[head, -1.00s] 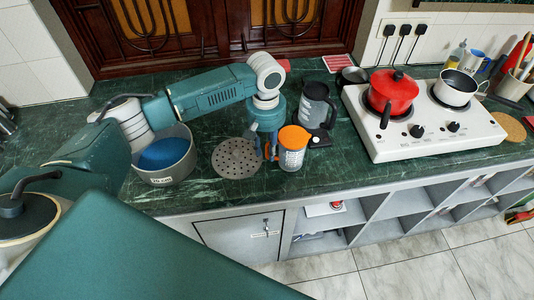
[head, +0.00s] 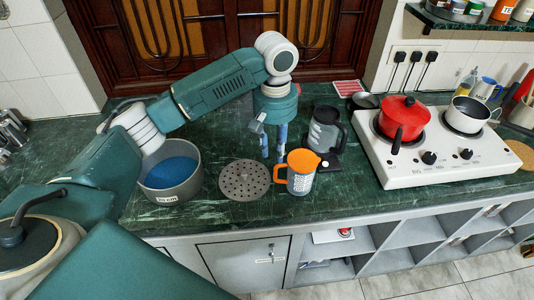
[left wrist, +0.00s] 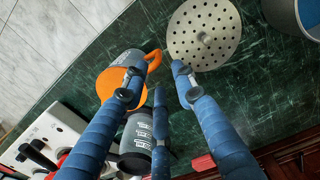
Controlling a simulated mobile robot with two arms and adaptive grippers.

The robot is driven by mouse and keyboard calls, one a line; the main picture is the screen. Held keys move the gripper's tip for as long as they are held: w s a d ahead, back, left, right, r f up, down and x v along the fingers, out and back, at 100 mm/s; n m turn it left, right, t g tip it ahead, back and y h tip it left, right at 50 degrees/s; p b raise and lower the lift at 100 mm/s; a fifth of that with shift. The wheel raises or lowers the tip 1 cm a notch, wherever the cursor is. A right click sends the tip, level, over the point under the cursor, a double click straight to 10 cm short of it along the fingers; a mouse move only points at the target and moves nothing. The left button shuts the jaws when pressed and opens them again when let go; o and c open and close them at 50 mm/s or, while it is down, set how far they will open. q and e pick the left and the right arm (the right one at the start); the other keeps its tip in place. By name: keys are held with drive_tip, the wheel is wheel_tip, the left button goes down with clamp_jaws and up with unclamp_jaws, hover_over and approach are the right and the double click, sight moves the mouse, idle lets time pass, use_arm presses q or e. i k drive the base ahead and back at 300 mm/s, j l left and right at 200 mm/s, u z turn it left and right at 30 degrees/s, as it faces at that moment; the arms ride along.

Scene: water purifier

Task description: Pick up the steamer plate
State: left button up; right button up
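The steamer plate is a round grey disc with holes (head: 245,180), lying flat on the green counter between the pot and the orange-rimmed mug. It also shows at the top of the left wrist view (left wrist: 204,35). My left gripper (head: 272,157) is above the counter, just right of and behind the plate, pointing down. In the left wrist view its blue fingers (left wrist: 157,85) are spread apart with nothing between them. The plate lies beyond the tip of the right-hand finger, with a gap visible. My right gripper is not in view.
A grey pot with a blue inside (head: 171,172) stands left of the plate. A grey mug with orange rim and handle (head: 300,175) stands close on its right, with a dark pitcher (head: 323,130) behind. A white stove (head: 440,150) is further right.

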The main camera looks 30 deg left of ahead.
sight(243, 181)
drive_tip(key=u, duration=1.05)
